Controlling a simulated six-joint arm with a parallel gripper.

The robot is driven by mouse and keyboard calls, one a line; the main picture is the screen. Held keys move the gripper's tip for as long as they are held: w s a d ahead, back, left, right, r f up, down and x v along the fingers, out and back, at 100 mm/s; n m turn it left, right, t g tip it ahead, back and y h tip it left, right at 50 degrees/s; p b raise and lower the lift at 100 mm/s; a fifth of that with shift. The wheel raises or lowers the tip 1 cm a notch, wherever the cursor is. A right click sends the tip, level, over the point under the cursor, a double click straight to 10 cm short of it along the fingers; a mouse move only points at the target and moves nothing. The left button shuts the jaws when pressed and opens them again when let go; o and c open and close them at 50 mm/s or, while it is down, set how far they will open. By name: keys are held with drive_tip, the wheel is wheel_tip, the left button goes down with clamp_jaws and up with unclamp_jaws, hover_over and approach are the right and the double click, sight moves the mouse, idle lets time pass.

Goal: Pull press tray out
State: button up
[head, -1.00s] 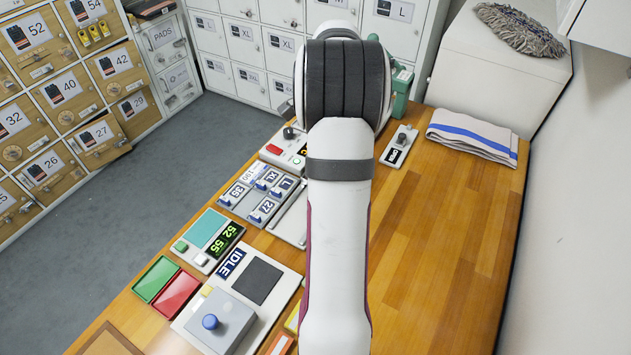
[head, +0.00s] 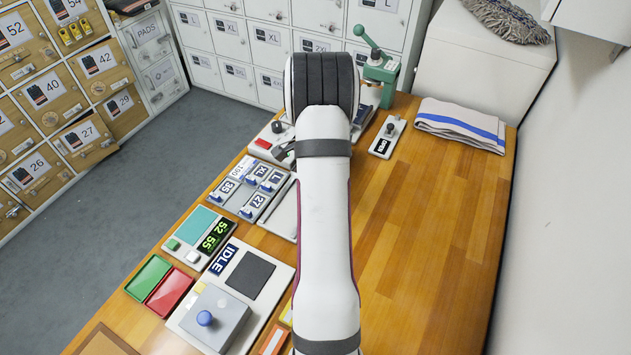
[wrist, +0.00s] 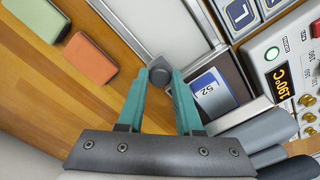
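My gripper (wrist: 161,78) has two teal fingers and shows in the wrist view. A dark grey knob (wrist: 158,72) at the end of a pale, grey-edged tray or panel (wrist: 160,22) sits between the fingertips. It fills most of the gap, but I cannot tell whether the fingers are clamped on it or only around it. A card marked 52 (wrist: 212,94) lies beside the right finger. A control box (wrist: 292,85) reading 190°C is at the right. In the head view my arm hides the gripper and part of this control box (head: 264,144).
A green lever press (head: 380,72) stands at the back of the wooden bench (head: 420,230). A folded towel (head: 460,122) and a small switch box (head: 388,136) lie at the right. Number plates (head: 250,188) are left of my arm. The bench's right half is mostly clear.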

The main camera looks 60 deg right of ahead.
clamp_jaws()
drive_tip(key=shift+r, duration=0.1)
idle(1.0)
